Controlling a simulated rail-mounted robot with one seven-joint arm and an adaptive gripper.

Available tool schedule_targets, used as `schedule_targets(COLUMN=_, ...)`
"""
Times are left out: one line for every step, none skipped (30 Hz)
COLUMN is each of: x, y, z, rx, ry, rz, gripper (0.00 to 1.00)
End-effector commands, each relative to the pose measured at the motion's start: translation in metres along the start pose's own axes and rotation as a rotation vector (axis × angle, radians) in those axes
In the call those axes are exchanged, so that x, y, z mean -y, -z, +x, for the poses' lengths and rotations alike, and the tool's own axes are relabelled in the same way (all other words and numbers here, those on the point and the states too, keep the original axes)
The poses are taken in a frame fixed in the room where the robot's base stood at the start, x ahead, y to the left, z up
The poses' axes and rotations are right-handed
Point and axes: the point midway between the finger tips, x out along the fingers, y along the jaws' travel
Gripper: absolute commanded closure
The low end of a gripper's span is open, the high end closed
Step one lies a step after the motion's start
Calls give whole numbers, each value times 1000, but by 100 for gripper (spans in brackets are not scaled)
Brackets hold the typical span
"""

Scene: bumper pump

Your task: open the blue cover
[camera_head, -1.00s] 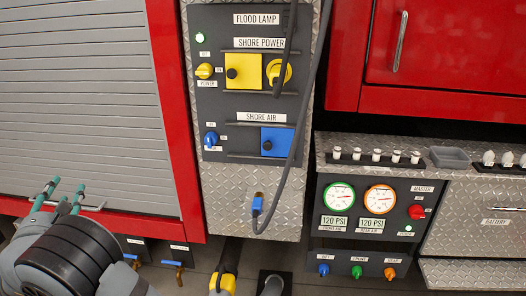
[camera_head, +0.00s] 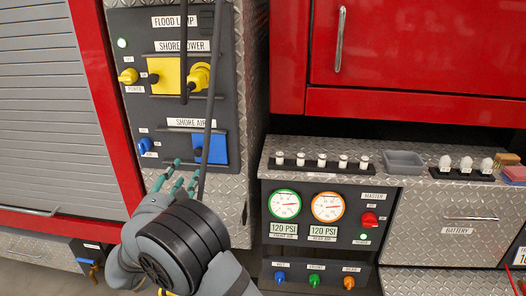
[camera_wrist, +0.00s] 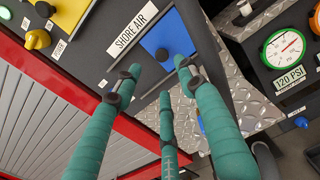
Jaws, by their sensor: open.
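The blue cover (camera_head: 218,149) is a square blue plate with a dark knob, under the SHORE AIR label on the dark panel. In the wrist view the blue cover (camera_wrist: 160,38) lies just ahead of my fingers, with its dark knob (camera_wrist: 162,55) between the fingertips as seen from the camera. My gripper (camera_head: 178,172) has teal fingers and sits just below and left of the cover. In the wrist view my gripper (camera_wrist: 160,78) has its fingers spread apart with nothing held. Whether a fingertip touches the cover cannot be told.
A blue switch (camera_head: 145,146) sits left of the cover. The yellow cover (camera_head: 167,76) and yellow plug (camera_head: 199,76) are above. A dark cable (camera_head: 211,120) hangs in front of the panel, close to the blue cover. A gauge panel (camera_head: 308,228) stands at the lower right.

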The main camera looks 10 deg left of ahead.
Motion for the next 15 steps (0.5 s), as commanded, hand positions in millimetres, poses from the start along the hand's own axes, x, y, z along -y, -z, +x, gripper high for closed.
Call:
schedule_targets(x=-3, y=0, z=-1, rx=0, ry=-7, rz=-1, gripper=59)
schedule_targets(x=-3, y=0, z=1, rx=0, ry=-6, rz=-1, gripper=59)
schedule_targets(x=-3, y=0, z=4, rx=0, ry=-5, rz=-1, gripper=59)
schedule_targets(x=-2, y=0, z=7, rx=0, ry=-4, rz=0, gripper=59)
schedule_targets(x=-2, y=-1, z=11, rx=0, ry=-3, rz=0, gripper=59)
schedule_targets(x=-1, y=0, z=17, rx=0, ry=-1, rz=0, gripper=59)
schedule_targets(x=-1, y=0, z=23, rx=-1, ry=0, rz=-1, gripper=59)
schedule_targets(x=0, y=-1, z=29, rx=0, ry=2, rz=-1, gripper=59)
schedule_targets(x=0, y=-1, z=36, rx=0, ry=1, rz=0, gripper=59)
schedule_targets(x=0, y=-1, z=42, rx=0, ry=1, rz=-1, gripper=59)
schedule_targets(x=0, y=-1, z=48, rx=0, ry=2, rz=-1, gripper=59)
schedule_targets(x=0, y=-1, z=56, rx=0, ry=1, rz=-1, gripper=59)
schedule_targets(x=0, y=-1, z=61, rx=0, ry=0, rz=0, gripper=59)
schedule_targets(x=-1, y=-1, z=67, rx=-1, ry=0, rz=-1, gripper=59)
schedule_targets(x=0, y=-1, z=74, rx=0, ry=1, rz=0, gripper=59)
